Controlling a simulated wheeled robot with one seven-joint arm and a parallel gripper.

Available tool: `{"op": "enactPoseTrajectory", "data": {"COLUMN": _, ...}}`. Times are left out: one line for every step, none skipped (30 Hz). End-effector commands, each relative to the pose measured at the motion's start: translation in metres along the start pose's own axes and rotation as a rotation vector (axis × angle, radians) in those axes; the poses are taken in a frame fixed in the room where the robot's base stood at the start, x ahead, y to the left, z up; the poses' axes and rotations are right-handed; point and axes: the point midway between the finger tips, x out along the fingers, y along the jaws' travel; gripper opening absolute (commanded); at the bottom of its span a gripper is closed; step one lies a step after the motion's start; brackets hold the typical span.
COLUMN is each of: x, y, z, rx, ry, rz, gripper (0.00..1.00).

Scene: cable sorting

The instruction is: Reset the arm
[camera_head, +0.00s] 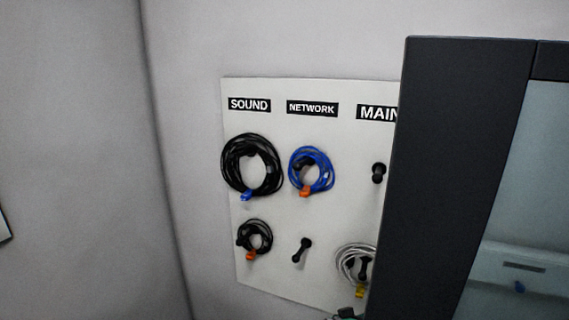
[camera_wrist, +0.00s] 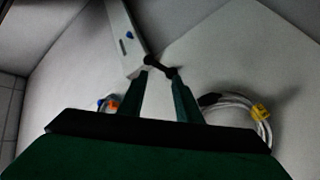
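In the wrist view my gripper (camera_wrist: 160,73) shows two dark green fingers standing apart with no cable between them. A black peg (camera_wrist: 158,65) lies just beyond the fingertips; I cannot tell whether they touch it. A white cable coil (camera_wrist: 238,103) with a yellow tag (camera_wrist: 261,112) hangs to the right of the fingers. In the head view this kind of white coil (camera_head: 345,262) hangs low on the white board (camera_head: 330,215), partly hidden by a dark frame. My gripper is not clearly visible in the head view.
The board has SOUND, NETWORK and partly hidden MAIN labels. Black coils (camera_head: 250,168) (camera_head: 254,240) hang under SOUND and a blue coil (camera_head: 312,170) under NETWORK. A lower peg (camera_head: 301,250) is bare. A dark-framed panel (camera_head: 450,180) blocks the right side.

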Motion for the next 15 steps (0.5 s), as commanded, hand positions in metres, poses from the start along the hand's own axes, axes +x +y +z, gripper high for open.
{"op": "enactPoseTrajectory", "data": {"x": -0.006, "y": -0.012, "z": 0.023, "rx": -0.021, "ry": 0.018, "rz": -0.047, "gripper": 0.31}}
{"op": "enactPoseTrajectory", "data": {"x": -0.009, "y": -0.019, "z": 0.033, "rx": -0.029, "ry": 0.03, "rz": -0.075, "gripper": 0.31}}
{"op": "enactPoseTrajectory", "data": {"x": -0.014, "y": -0.027, "z": 0.048, "rx": -0.041, "ry": 0.044, "rz": -0.113, "gripper": 0.31}}
{"op": "enactPoseTrajectory", "data": {"x": -0.018, "y": -0.033, "z": 0.058, "rx": -0.049, "ry": 0.055, "rz": -0.141, "gripper": 0.31}}
{"op": "enactPoseTrajectory", "data": {"x": -0.023, "y": -0.038, "z": 0.069, "rx": -0.056, "ry": 0.067, "rz": -0.17, "gripper": 0.31}}
{"op": "enactPoseTrajectory", "data": {"x": -0.03, "y": -0.045, "z": 0.083, "rx": -0.065, "ry": 0.082, "rz": -0.209, "gripper": 0.31}}
{"op": "enactPoseTrajectory", "data": {"x": -0.035, "y": -0.05, "z": 0.093, "rx": -0.07, "ry": 0.092, "rz": -0.238, "gripper": 0.31}}
{"op": "enactPoseTrajectory", "data": {"x": -0.041, "y": -0.055, "z": 0.103, "rx": -0.076, "ry": 0.102, "rz": -0.267, "gripper": 0.31}}
{"op": "enactPoseTrajectory", "data": {"x": -0.048, "y": -0.06, "z": 0.117, "rx": -0.082, "ry": 0.117, "rz": -0.305, "gripper": 0.31}}
{"op": "enactPoseTrajectory", "data": {"x": -0.054, "y": -0.064, "z": 0.127, "rx": -0.087, "ry": 0.128, "rz": -0.333, "gripper": 0.31}}
{"op": "enactPoseTrajectory", "data": {"x": -0.061, "y": -0.067, "z": 0.137, "rx": -0.09, "ry": 0.137, "rz": -0.361, "gripper": 0.31}}
{"op": "enactPoseTrajectory", "data": {"x": -0.07, "y": -0.07, "z": 0.151, "rx": -0.095, "ry": 0.15, "rz": -0.399, "gripper": 0.31}}
{"op": "enactPoseTrajectory", "data": {"x": -0.077, "y": -0.073, "z": 0.161, "rx": -0.097, "ry": 0.161, "rz": -0.428, "gripper": 0.31}}
{"op": "enactPoseTrajectory", "data": {"x": -0.084, "y": -0.074, "z": 0.17, "rx": -0.097, "ry": 0.17, "rz": -0.457, "gripper": 0.31}}
{"op": "enactPoseTrajectory", "data": {"x": -0.094, "y": -0.077, "z": 0.183, "rx": -0.1, "ry": 0.182, "rz": -0.494, "gripper": 0.31}}
